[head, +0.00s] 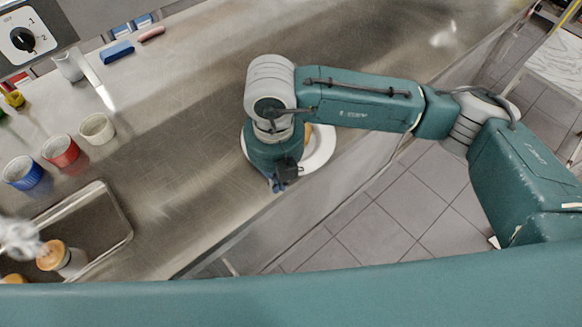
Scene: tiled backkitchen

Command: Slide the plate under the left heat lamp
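A white round plate (321,152) lies on the steel counter near its front edge. It is partly hidden by my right arm and shows mostly on the right side of the wrist. Something brownish shows at the plate near the wrist, too covered to name. My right gripper (280,183) points down over the plate's near left part. Its fingers are small and mostly hidden, so I cannot tell whether they are open or shut, or whether they touch the plate. My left gripper is not in view. I cannot make out a heat lamp.
Blue (23,173), red (61,151) and cream (97,129) cups stand at the left beside a metal tray (128,236). A blue block (117,52) and a dial (23,39) are at the back left. The counter between the cups and plate is clear.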

